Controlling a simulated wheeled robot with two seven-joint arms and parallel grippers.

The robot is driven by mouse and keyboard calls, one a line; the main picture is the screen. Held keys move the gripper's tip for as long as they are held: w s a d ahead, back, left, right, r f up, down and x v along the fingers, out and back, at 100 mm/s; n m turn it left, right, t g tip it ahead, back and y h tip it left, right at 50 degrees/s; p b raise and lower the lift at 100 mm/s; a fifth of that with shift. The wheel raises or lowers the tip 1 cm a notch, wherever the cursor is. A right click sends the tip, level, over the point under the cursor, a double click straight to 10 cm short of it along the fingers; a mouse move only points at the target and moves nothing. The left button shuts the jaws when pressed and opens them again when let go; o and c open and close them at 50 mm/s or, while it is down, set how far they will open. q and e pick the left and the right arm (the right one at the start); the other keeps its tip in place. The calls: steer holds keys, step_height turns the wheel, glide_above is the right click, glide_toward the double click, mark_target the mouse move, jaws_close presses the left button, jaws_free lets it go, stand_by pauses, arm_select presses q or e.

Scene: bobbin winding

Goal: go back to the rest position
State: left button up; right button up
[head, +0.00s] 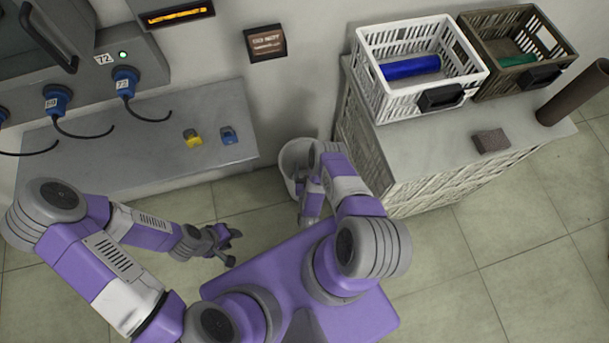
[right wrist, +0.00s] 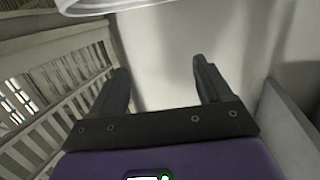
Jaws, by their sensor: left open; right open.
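My left gripper (head: 231,247) is open and empty over the tiled floor, in front of the grey bench at the left. My right arm is folded up in front of my purple base, and its gripper (head: 308,208) points down beside a white bin. In the right wrist view my right gripper (right wrist: 162,85) shows its two dark fingers apart, with nothing between them. The white rim of a round thing, probably the bin, shows above the fingers there.
The white bin (head: 289,166) stands between the grey bench (head: 80,165) and the slatted cabinet (head: 408,145). A white crate (head: 385,107) with a blue roll, a brown crate (head: 480,85) with a green roll, a brown block (head: 491,141) and a dark tube (head: 575,92) stand on the cabinet.

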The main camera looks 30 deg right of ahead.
steer(key=shift+s+a, duration=0.2)
steer(key=shift+s, duration=0.2)
steer(key=a+r+n+g+y+p, duration=0.1)
steer(key=a+r+g+y+p, duration=0.3)
steer(key=a+r+g+y, duration=0.4)
steer(key=s+a+r+n+g+y+p, duration=0.2)
steer(key=s+a+r+g+y, duration=0.2)
steer(key=s+r, duration=0.9)
steer(key=a+g, duration=0.1)
steer(key=a, duration=0.2)
steer(key=shift+s+a+r+g+p, duration=0.2)
steer(key=shift+s+r+g+p, duration=0.1)
steer(key=shift+s+r+g, duration=0.1)
